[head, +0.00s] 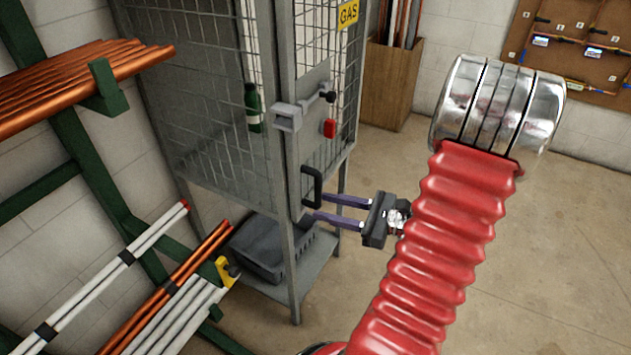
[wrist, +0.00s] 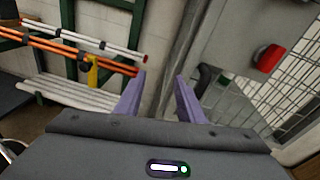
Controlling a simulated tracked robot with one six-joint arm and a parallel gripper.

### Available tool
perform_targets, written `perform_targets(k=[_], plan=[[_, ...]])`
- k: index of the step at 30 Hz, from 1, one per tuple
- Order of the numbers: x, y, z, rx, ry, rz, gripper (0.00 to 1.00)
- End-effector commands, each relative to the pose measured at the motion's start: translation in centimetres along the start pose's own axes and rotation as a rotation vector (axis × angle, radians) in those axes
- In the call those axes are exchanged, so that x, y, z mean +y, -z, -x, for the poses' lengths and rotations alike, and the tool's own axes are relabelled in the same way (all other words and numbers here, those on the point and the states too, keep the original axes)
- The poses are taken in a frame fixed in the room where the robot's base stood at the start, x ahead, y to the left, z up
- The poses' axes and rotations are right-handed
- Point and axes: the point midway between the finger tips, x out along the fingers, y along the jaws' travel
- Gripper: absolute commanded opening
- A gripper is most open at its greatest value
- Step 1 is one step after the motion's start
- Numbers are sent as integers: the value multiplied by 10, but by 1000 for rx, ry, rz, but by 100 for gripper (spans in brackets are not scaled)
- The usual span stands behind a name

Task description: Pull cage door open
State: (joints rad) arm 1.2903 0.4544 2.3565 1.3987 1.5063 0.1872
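The grey mesh cage (head: 200,100) stands left of centre in the head view, with its door (head: 312,150) on the right-hand face, seemingly closed. A black D-shaped handle (head: 312,187) sits low on the door. In the wrist view the handle (wrist: 205,80) shows just right of the right finger, not between the fingers (wrist: 160,84). Contact cannot be told.
A green rack with copper pipes (head: 80,80) and white tubes (head: 120,265) stands at the left. A grey crate (head: 265,250) sits on the cage's lower shelf. A wooden bin (head: 392,85) stands behind. The floor (head: 540,240) at the right is clear.

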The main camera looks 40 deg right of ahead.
Motion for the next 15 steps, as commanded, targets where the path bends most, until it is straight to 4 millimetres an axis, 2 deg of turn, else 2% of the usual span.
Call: perform_targets(k=[3,7,15], plan=[[-28,19,30,-50,151,-89,36],[-46,31,51,-85,251,-140,36],[-52,34,58,-98,285,-155,36]])
